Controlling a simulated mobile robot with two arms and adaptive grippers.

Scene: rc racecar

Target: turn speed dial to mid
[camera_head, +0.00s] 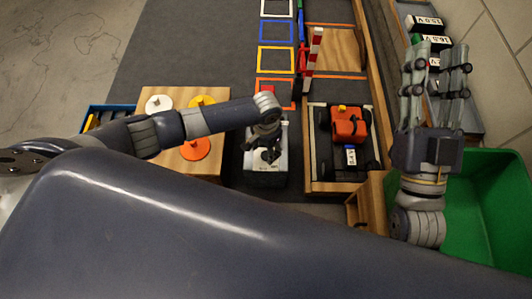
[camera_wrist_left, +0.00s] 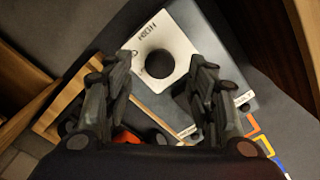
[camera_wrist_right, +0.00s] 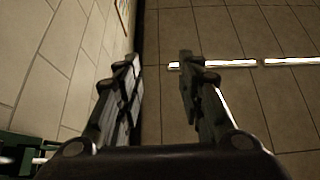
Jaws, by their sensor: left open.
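The speed dial (camera_wrist_left: 158,63) is a round black knob on a white plate (camera_wrist_left: 150,35) marked "HIGH" in the left wrist view. No pointer on the knob can be made out. The plate tops a dark box, whose white top (camera_head: 281,162) shows in the head view, partly hidden by my left gripper (camera_head: 268,154). My left gripper is open above the box. In the left wrist view its fingers (camera_wrist_left: 162,78) stand apart, with the knob between them in the picture; contact cannot be told. My right gripper (camera_head: 437,52) is open and empty, far to the right of the box.
A wooden board (camera_head: 213,170) with coloured discs lies left of the box. An orange-and-black car (camera_head: 347,125) stands right of it. A striped post (camera_head: 314,60) rises behind. A green bin (camera_head: 490,215) and labelled batteries (camera_head: 428,43) are at the right.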

